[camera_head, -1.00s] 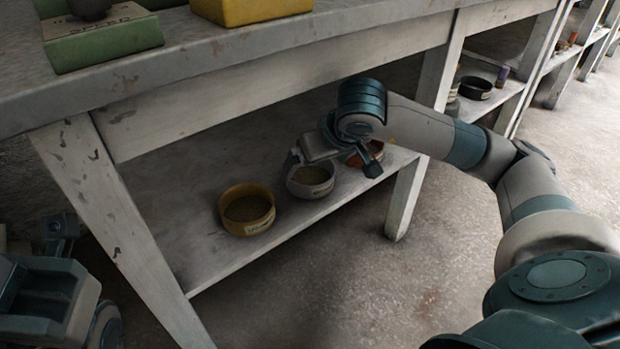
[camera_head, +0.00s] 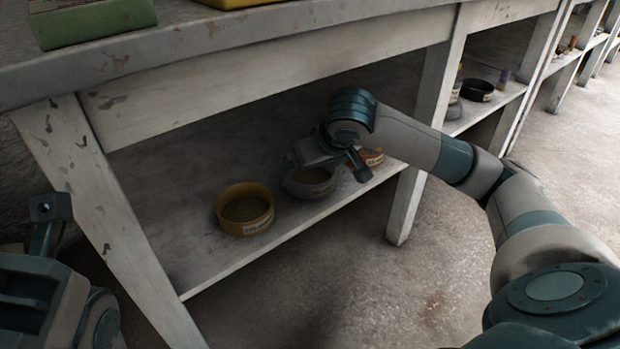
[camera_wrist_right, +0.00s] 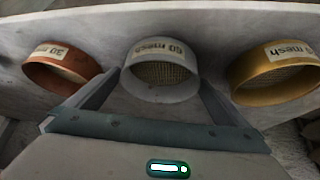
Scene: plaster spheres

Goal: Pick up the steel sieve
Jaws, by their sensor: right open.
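The steel sieve (camera_head: 309,184) is a grey round ring with a mesh floor, on the low shelf under the bench. In the right wrist view the steel sieve (camera_wrist_right: 160,73) is in the middle, with a "60 mesh" label. My right gripper (camera_head: 297,160) is open at the sieve, its wrist hiding part of the rim. In the right wrist view, the fingers of my right gripper (camera_wrist_right: 160,82) are spread with one on each side of the sieve; I cannot tell whether they touch it. Part of my left arm shows at lower left, without its fingers.
A yellow sieve (camera_head: 244,211) stands to the left on the same shelf (camera_head: 225,262), and a copper-coloured sieve (camera_head: 371,157) to the right, partly hidden by my wrist. The bench top (camera_head: 180,48) is above. A bench leg (camera_head: 407,205) stands right of the sieves.

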